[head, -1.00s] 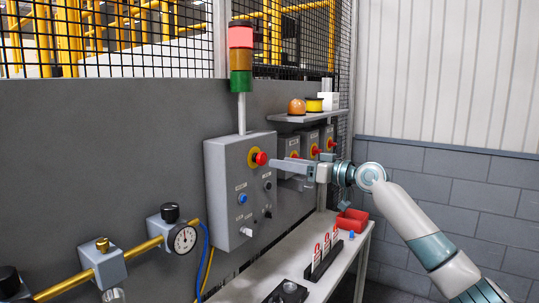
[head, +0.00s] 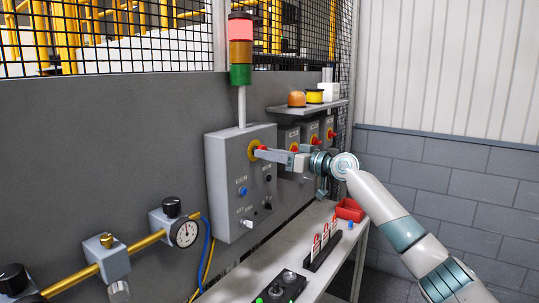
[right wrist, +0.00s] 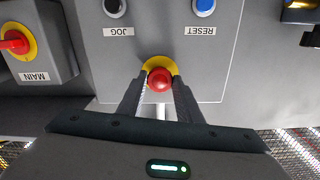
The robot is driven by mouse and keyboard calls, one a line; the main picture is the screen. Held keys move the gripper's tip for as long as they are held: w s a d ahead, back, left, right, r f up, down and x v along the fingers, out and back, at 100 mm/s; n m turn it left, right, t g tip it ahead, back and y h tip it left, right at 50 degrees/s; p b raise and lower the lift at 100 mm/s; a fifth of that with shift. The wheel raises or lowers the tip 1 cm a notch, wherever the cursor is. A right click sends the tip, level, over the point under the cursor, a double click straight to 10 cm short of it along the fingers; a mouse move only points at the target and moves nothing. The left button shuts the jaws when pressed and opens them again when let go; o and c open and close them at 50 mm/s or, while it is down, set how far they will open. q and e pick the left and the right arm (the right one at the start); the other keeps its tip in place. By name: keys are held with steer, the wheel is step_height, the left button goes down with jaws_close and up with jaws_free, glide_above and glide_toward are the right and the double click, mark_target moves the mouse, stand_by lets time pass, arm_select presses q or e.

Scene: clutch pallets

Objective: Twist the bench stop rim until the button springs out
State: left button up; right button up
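The red stop button (head: 262,148) sits on a yellow collar (head: 253,154) on the upper front of the grey control box (head: 227,190). My right gripper (head: 259,154) reaches it from the right, its fingers partly covering the button. In the right wrist view the red button (right wrist: 159,79) shows between the two fingertips of my right gripper (right wrist: 160,88), with the yellow collar behind it. The fingers are apart, one on each side of the button; whether they touch its rim I cannot tell. My left gripper is not in view.
A stack light (head: 240,45) with a red top stands on the box. More small boxes with red switches (head: 313,139) hang behind my right gripper, under a shelf (head: 306,106). The bench (head: 250,278) below carries a red bin (head: 350,209) and padlock-like tags. A gauge (head: 186,233) is at left.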

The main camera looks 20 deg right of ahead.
steer(key=shift+m, duration=0.3)
steer(key=shift+r+m+p, duration=0.1)
steer(key=shift+m+p, duration=0.95)
steer(key=shift+m, duration=2.35)
steer(key=o, duration=0.8)
steer(key=shift+o, duration=1.2)
